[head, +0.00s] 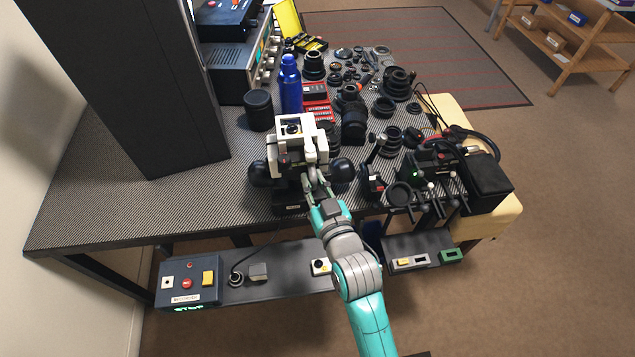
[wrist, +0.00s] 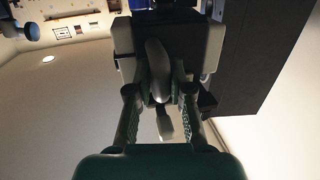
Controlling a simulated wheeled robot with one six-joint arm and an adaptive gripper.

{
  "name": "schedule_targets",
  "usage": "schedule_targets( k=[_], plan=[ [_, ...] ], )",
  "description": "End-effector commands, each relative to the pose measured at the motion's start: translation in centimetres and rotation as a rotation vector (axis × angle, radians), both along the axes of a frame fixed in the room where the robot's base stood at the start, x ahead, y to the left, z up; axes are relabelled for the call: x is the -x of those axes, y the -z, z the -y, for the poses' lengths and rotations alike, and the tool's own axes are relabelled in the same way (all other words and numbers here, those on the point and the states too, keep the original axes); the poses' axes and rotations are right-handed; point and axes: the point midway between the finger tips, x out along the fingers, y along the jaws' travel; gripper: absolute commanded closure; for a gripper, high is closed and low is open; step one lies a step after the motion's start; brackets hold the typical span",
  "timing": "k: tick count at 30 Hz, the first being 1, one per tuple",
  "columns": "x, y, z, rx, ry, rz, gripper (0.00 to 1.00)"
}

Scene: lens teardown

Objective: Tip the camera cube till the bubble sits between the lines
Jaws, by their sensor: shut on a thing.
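The white camera cube (head: 311,130) with black parts sits on a dark mount near the table's front edge in the head view. My gripper (head: 312,186) reaches it from the front, at the cube's lower near side. In the wrist view my gripper (wrist: 160,105) has its two fingers on either side of a pale rounded lever-like part (wrist: 157,70) below the cube's dark underside, and it is shut on that part. A bubble and its lines cannot be made out in either view.
A blue bottle (head: 290,85) and a black cylinder (head: 258,110) stand behind the cube. Lens parts (head: 397,82) crowd the table to the right. A black box (head: 484,183) lies on the yellow surface at right. A control box (head: 187,283) sits on the lower shelf.

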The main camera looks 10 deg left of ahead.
Motion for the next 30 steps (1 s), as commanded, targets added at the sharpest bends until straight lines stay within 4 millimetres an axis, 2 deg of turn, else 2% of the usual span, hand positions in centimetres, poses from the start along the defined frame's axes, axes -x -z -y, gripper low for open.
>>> schedule_targets(
  k=[8, 9, 11, 12, 23, 30],
  plan=[
    [0.1, 0.3, -0.3, 0.011, -0.006, -0.007, 1.00],
    [0.1, 0.4, -0.3, 0.011, -0.006, -0.007, 0.76],
    [0.1, 0.4, -0.2, 0.011, -0.005, -0.008, 0.61],
    [0.1, 0.4, -0.2, 0.011, -0.005, -0.008, 0.57],
    [0.4, 0.2, 0.1, 0.012, -0.002, -0.003, 0.57],
    [3.2, 0.1, 1.5, 0.013, -0.002, -0.005, 0.57]
  ],
)
